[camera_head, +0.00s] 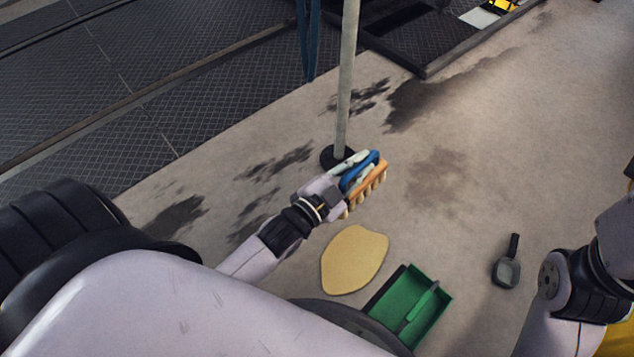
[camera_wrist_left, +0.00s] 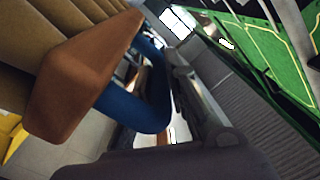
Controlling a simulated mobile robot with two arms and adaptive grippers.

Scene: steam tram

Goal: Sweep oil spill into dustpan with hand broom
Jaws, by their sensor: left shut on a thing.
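My left gripper (camera_head: 352,172) is shut on the blue handle of the hand broom (camera_head: 366,187), which has an orange block and pale bristles. In the left wrist view the broom's orange block (camera_wrist_left: 85,75) and blue handle show close up, with thick tan bristles at the upper left. The broom is held beyond the oil spill (camera_head: 354,260), a flat yellow-tan puddle on the floor, and apart from it in the picture. The green dustpan (camera_head: 438,305) lies on the floor at the near right of the spill, partly hidden by my body. My right gripper is out of view; part of my right arm shows.
A thin pole (camera_head: 346,90) on a round dark base stands just behind the broom. A small dark scoop-like thing (camera_head: 508,270) lies right of the dustpan. Dark stains (camera_head: 435,95) mark the floor. Floor right of the broom is clear.

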